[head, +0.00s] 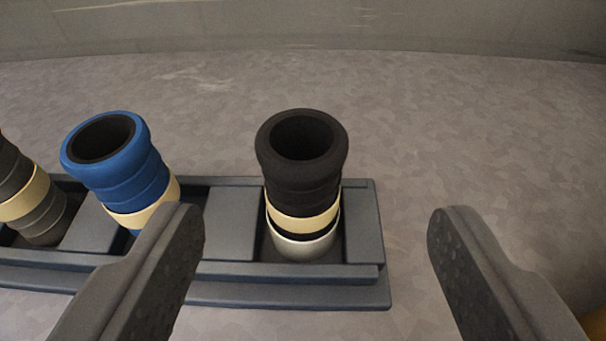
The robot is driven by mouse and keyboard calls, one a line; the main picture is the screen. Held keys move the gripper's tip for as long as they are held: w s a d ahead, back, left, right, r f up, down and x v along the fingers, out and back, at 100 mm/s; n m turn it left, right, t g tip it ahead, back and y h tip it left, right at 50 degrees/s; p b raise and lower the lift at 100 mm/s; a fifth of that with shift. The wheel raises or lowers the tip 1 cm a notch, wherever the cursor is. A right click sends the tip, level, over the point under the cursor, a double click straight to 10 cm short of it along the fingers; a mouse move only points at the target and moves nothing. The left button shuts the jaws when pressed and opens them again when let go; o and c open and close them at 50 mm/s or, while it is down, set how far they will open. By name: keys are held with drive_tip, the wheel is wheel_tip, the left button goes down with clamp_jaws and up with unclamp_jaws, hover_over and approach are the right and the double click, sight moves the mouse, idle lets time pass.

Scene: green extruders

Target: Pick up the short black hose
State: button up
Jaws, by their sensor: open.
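The short black hose (302,178) stands upright in the right end of a dark grey rack (230,246). It has a wide black rim with an open top, a cream band low down and a pale ring around its base. My gripper (318,222) is open and empty. Its left finger is in front of the rack, left of the black hose. Its right finger is to the right of the rack's end. The black hose shows between the two fingers, farther from the camera, and neither finger appears to touch it.
A blue hose (117,165) with a cream band leans in the rack left of the black one, partly hidden by my left finger. A dark grey hose (28,197) is cut off at the left edge. The floor (470,150) right and behind is clear, up to a grey wall (300,25).

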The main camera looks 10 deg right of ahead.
sight(303, 127)
drive_tip(key=x, duration=0.4)
drive_tip(key=shift+s, duration=0.1)
drive_tip(key=shift+a+b+x, duration=0.2)
drive_tip(key=shift+x, duration=1.05)
drive_tip(key=shift+a+b+x, duration=0.15)
drive_tip(key=shift+b+x, duration=0.05)
drive_tip(key=shift+x, duration=1.05)
drive_tip(key=shift+w+d, duration=0.2)
drive_tip(key=shift+w, duration=0.4)
drive_tip(key=c, duration=1.2)
drive_tip(key=shift+r, duration=0.1)
